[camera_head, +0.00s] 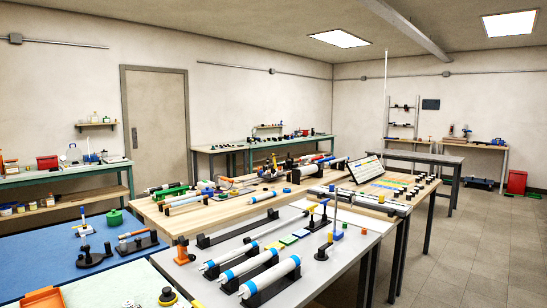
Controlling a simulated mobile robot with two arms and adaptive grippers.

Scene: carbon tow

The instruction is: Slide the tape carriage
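I cannot pick out the tape carriage for certain in the head view. A long dark rail (238,229) lies on the light grey table (345,247) in front. White rolls with blue bands, among them a large roll (270,281), rest on black cradles near that table's front. An orange stand (182,251) is at the table's left side. Neither of my grippers shows in this view.
A wooden table (160,227) behind holds tubes, rolls and a tilted panel (365,168). A blue-topped table (40,256) with small fixtures is at left. Coloured tiles (288,240) and upright posts stand among the grey table's items. Open floor (450,255) is at right.

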